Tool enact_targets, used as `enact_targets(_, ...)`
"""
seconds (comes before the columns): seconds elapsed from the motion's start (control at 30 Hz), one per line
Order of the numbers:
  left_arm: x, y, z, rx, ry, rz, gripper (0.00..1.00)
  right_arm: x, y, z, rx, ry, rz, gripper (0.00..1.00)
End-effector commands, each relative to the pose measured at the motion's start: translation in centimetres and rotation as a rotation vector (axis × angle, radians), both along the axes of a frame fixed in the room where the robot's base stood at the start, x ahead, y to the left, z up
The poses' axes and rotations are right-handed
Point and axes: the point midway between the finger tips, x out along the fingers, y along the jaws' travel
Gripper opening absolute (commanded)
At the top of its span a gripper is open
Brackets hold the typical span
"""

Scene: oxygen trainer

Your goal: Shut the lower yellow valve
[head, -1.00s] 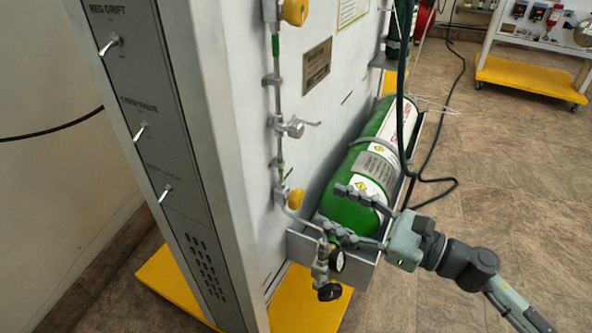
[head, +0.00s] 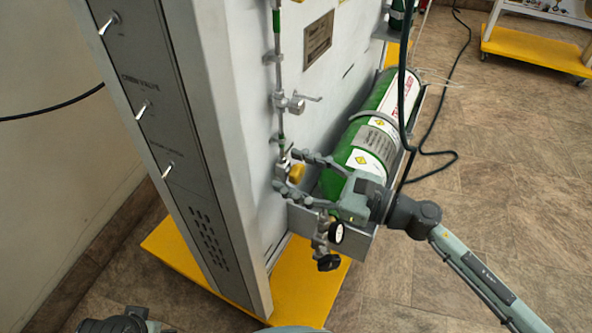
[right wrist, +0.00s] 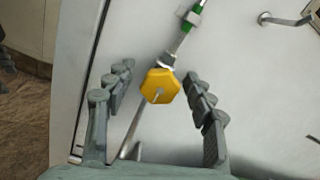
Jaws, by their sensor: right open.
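The lower yellow valve (head: 297,172) sits on the thin pipe low on the grey panel, partly hidden by my gripper in the head view. My right gripper (head: 287,170) is open, with one finger above the valve and one below it. In the right wrist view the yellow knob (right wrist: 160,86) shows as a faceted cap between the two spread fingers (right wrist: 158,75). Gaps show on both sides of it, so neither finger appears to touch it.
A green cylinder (head: 336,180) lies on a bracket just right of the valve. A gauge (head: 335,233) and a dark knob (head: 328,262) hang below my right gripper. A lever valve (head: 297,102) is higher on the pipe. A dark hose (head: 401,100) hangs near the cylinder.

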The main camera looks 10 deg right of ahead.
Motion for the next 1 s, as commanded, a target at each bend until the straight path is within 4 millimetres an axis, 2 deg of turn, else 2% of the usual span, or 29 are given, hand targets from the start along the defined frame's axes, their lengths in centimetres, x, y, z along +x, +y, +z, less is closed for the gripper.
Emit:
enact_targets(0.07,0.0,0.0,0.0,0.0,0.0,0.0,0.54,0.0,0.0,0.0,0.0,0.0,0.0,0.47)
enact_targets(0.4,0.0,0.0,0.0,0.0,0.0,0.001,0.54,0.0,0.0,0.0,0.0,0.0,0.0,0.04)
enact_targets(0.6,0.2,0.0,0.2,-0.002,-0.005,-0.001,0.54,0.0,-0.1,0.1,0.062,0.096,0.0,0.03)
enact_targets(0.7,0.0,-0.1,-1.7,-0.009,0.015,-0.002,0.54,0.0,-0.1,0.3,0.148,0.224,0.001,0.03)
enact_targets(0.8,0.1,-0.1,-2.8,-0.015,0.019,-0.003,0.54,0.0,0.0,0.2,0.224,0.339,0.0,0.03)
enact_targets(1.0,0.1,-0.2,-3.7,-0.021,0.018,-0.002,0.54,0.0,-0.1,0.0,0.278,0.418,0.0,0.03)
